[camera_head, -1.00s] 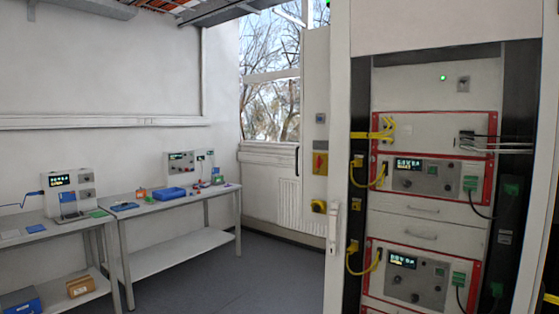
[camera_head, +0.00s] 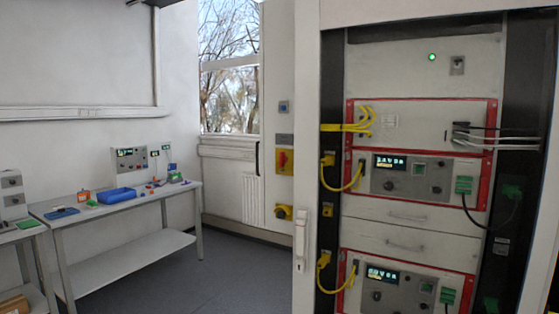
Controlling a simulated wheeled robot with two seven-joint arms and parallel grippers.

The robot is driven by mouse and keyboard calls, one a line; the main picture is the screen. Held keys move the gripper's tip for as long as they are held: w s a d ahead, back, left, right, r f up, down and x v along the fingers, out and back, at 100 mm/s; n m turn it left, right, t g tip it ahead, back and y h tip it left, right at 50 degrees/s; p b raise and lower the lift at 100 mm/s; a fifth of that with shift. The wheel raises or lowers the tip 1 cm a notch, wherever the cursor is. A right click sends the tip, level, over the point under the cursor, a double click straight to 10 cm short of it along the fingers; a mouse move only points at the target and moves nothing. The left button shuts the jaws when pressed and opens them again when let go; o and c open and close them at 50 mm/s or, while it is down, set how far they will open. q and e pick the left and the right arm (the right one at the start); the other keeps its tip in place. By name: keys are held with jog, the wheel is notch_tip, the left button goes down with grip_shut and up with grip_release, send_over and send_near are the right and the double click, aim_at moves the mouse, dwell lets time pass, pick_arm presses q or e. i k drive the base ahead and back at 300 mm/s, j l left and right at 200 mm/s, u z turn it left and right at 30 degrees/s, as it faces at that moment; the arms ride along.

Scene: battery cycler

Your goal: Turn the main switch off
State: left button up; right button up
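A red rotary switch on a yellow plate (camera_head: 284,161), which looks like the main switch, sits on the narrow side panel of the cabinet, left of the open rack. Its handle is small in the picture and I cannot tell its exact position. A green lamp (camera_head: 432,57) is lit at the top of the rack, beside a small grey switch (camera_head: 457,65). Neither of my grippers shows in the head view.
The rack holds red-framed units with lit displays (camera_head: 403,162) and yellow cables (camera_head: 355,175). A cabinet door edge with a white handle (camera_head: 301,232) stands at its left. A bench (camera_head: 180,194) with devices is at the left. The grey floor (camera_head: 215,275) between is clear.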

aim_at(283, 158)
jog(key=i+j, duration=0.3)
jog(key=i+j+z, duration=0.15)
jog(key=i+j, duration=0.15)
jog(key=j, duration=0.15)
jog(key=i+j, duration=0.25)
jog(key=j, duration=0.15)
jog(key=i+j+z, duration=0.1)
jog(key=i+j, duration=0.15)
jog(key=j, duration=0.15)
